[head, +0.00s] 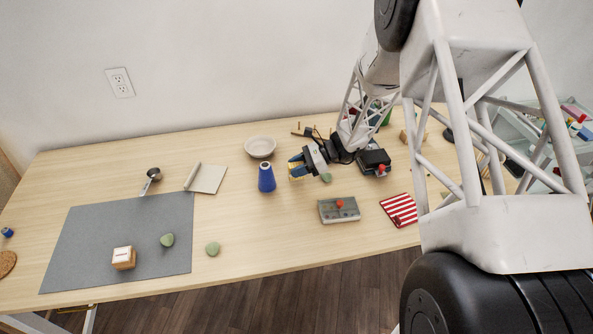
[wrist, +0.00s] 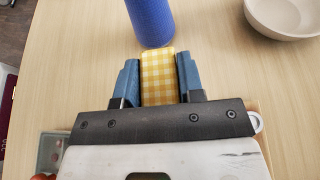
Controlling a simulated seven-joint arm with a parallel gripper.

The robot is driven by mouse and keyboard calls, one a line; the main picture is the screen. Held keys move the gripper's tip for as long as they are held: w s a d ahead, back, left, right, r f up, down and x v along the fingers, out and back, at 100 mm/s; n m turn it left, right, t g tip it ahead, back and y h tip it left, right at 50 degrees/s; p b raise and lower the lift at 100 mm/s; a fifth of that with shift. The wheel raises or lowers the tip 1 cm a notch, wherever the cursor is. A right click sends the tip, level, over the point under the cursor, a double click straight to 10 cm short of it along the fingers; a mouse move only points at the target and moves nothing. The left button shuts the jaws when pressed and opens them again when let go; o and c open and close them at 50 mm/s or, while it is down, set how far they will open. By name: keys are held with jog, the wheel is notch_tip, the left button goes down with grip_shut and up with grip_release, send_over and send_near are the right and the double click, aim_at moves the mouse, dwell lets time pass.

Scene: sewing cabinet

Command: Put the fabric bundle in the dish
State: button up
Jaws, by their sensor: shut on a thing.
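The fabric bundle (wrist: 158,72) is a yellow and white checked block. My gripper (wrist: 158,80) is shut on it, with one blue finger on each side in the wrist view. In the head view my gripper (head: 297,168) is right of the blue cone, and the bundle (head: 296,179) shows only as a small yellow patch. I cannot tell whether the bundle touches the table. The dish (head: 260,147) is a pale round bowl behind the cone and left of my gripper. In the wrist view the dish (wrist: 286,16) is at the top right, empty where visible.
A blue cone (head: 266,178) stands close to the bundle; it also shows in the wrist view (wrist: 150,22). A grey box (head: 338,210), a striped cloth (head: 400,210) and a dark box (head: 374,162) lie to the right. A grey mat (head: 95,235) lies left. Table front centre is clear.

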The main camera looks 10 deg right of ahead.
jog(key=shift+f, duration=0.75)
jog(key=shift+f, duration=0.1)
jog(key=o, duration=0.9)
jog(key=shift+d, duration=0.1)
jog(key=v, duration=1.2)
